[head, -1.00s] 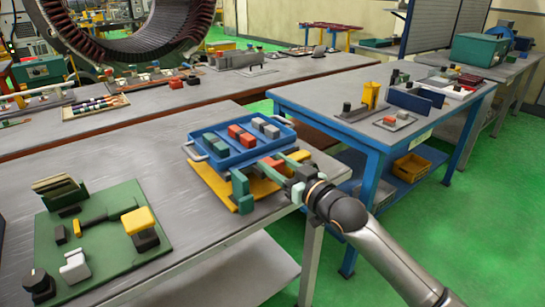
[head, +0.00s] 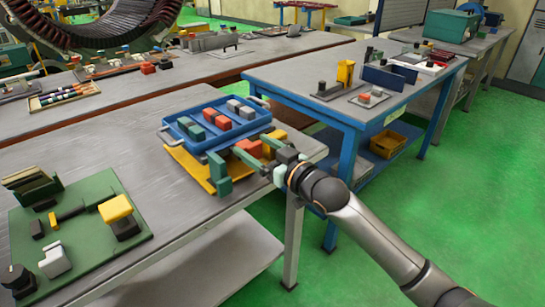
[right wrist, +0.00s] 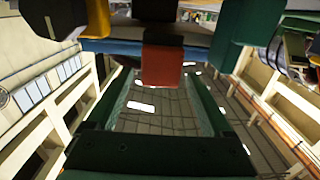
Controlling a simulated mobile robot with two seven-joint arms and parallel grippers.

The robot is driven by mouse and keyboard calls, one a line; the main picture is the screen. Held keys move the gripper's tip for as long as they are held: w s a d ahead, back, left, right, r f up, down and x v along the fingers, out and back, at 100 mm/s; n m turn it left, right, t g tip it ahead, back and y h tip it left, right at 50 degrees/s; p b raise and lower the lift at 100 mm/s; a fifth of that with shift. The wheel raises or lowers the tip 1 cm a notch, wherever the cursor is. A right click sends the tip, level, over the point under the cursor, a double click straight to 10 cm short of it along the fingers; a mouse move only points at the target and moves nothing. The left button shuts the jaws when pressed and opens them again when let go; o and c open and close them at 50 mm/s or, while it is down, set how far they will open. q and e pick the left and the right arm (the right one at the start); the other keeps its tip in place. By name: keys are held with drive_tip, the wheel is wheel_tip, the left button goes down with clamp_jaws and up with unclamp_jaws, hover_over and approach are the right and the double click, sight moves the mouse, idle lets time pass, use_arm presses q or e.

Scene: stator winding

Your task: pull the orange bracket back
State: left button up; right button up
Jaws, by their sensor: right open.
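A yellow-orange bracket (head: 188,168) lies under the blue tray (head: 184,143) near the right end of the grey table. A red-orange block (head: 247,146) is at the tray's front side; it also shows in the right wrist view (right wrist: 162,66). I cannot tell if this block is part of the bracket. My right gripper (head: 255,156) is open in front of the tray. In the right wrist view its two green fingers (right wrist: 160,95) stand apart, with the red-orange block beyond and between their tips. My left gripper is not in view.
Several coloured blocks lie in the tray. A green board with parts (head: 85,235) is at the left. A blue-framed table (head: 330,85) stands behind at the right. The middle of the grey table is clear.

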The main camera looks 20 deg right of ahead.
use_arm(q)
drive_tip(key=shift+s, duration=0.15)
use_arm(e)
drive_tip(key=v, duration=1.2)
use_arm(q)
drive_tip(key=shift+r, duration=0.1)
